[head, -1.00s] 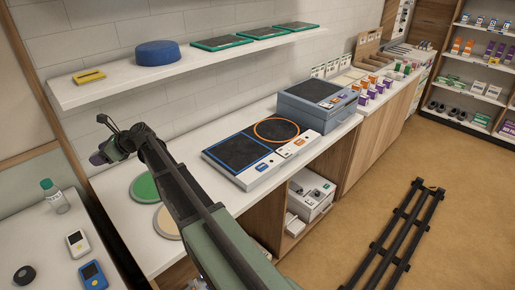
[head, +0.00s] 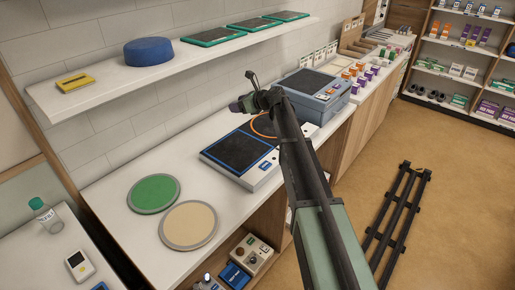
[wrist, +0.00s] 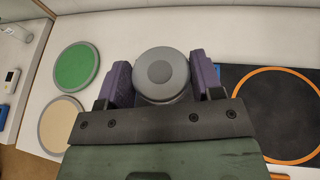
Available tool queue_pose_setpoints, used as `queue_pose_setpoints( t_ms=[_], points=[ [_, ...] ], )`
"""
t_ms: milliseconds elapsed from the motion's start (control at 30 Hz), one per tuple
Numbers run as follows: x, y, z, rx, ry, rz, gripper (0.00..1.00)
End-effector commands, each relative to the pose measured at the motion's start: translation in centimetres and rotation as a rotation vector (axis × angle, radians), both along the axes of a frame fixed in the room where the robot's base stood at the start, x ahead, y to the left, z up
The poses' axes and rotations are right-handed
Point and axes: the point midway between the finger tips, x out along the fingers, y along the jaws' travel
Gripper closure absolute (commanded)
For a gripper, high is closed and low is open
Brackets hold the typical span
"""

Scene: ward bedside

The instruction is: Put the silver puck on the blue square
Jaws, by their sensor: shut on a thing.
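The silver puck (wrist: 162,73) is between the two purple fingers of my gripper (wrist: 162,82) in the wrist view, and the jaws are shut on it. In the head view my gripper (head: 240,105) is above the counter, near the back of the two-pad unit; I cannot make out the puck there. The blue square (head: 241,151) is a blue outline on the dark left pad of that unit, with nothing seen on it. In the wrist view my gripper hides most of that area.
The orange circle (head: 262,126) is on the neighbouring pad, partly behind my arm. A green disc (head: 154,192) and a beige disc (head: 189,224) lie on the counter to the left. A grey-blue box unit (head: 318,95) stands at right. A shelf (head: 190,55) runs above the counter.

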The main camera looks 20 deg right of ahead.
Motion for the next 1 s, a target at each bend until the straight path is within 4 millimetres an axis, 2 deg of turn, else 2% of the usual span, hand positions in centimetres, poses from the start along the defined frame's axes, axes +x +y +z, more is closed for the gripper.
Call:
queue_pose_setpoints(
  t_ms=[67, 167, 533, 633, 833, 1000],
  points=[
    [0.0, 0.0, -0.4, 0.000, 0.000, 0.000, 0.73],
    [0.0, 0.0, -2.2, 0.000, 0.000, 0.000, 0.73],
    [0.0, 0.0, -14.7, 0.000, 0.000, 0.000, 0.73],
    [0.0, 0.0, -16.2, 0.000, 0.000, 0.000, 0.73],
    [0.0, 0.0, -16.4, 0.000, 0.000, 0.000, 0.73],
    [0.0, 0.0, -20.1, 0.000, 0.000, 0.000, 0.73]
  ],
)
